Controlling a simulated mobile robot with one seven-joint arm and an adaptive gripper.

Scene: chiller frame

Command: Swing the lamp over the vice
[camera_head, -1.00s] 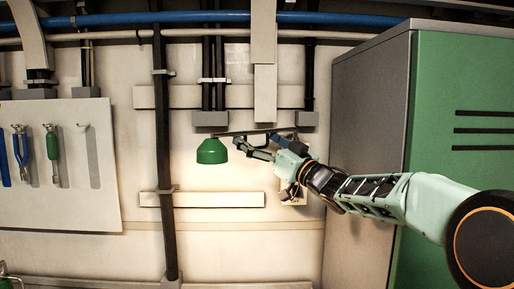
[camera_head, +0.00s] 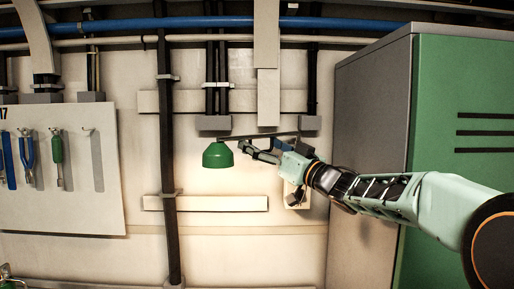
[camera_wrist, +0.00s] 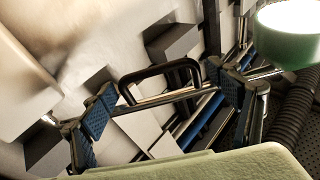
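The lamp has a green shade (camera_head: 218,156) hanging from the left end of a thin dark arm (camera_head: 262,135) on the wall. In the wrist view the lit shade (camera_wrist: 290,38) is at the top right. A black handle (camera_wrist: 163,76) lies between the two blue-padded fingers there. My gripper (camera_head: 258,151) is just right of the shade, below the lamp arm. In the wrist view my gripper (camera_wrist: 166,99) is open, its fingers apart on either side of the handle.
A grey and green cabinet (camera_head: 372,150) stands close on the right, behind my arm. A white tool board (camera_head: 75,200) with hanging tools is on the left wall. Pipes and dark conduits (camera_head: 168,220) run along the wall. The space left of the shade looks free.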

